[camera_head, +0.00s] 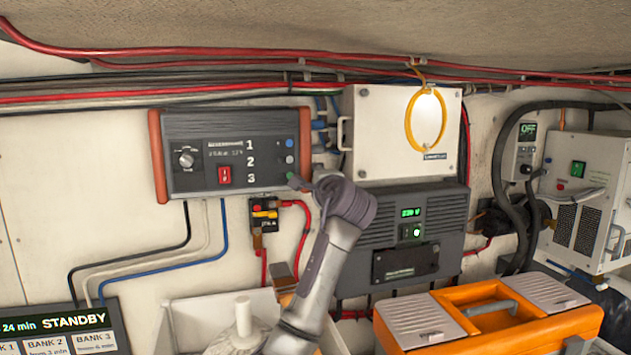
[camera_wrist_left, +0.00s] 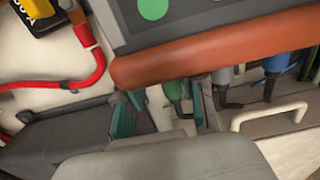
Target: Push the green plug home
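The green plug (camera_wrist_left: 174,90) is in the left wrist view, just below the orange-brown end cheek (camera_wrist_left: 215,50) of the grey charger unit (camera_head: 235,150). My left gripper (camera_wrist_left: 163,105) is open, with one teal-padded finger on each side of the plug. A gap shows between the plug and the left finger; the right finger is closer, and I cannot tell if it touches. How deep the plug sits is hidden. My right gripper is not in view.
A grey plug (camera_wrist_left: 226,80) and a blue plug (camera_wrist_left: 276,62) sit beside the green one. A red cable (camera_wrist_left: 84,70) and a breaker (camera_head: 264,214) are close by. A white box (camera_head: 390,125) and a dark inverter (camera_head: 425,235) are to the right. An orange toolbox (camera_head: 480,315) stands below.

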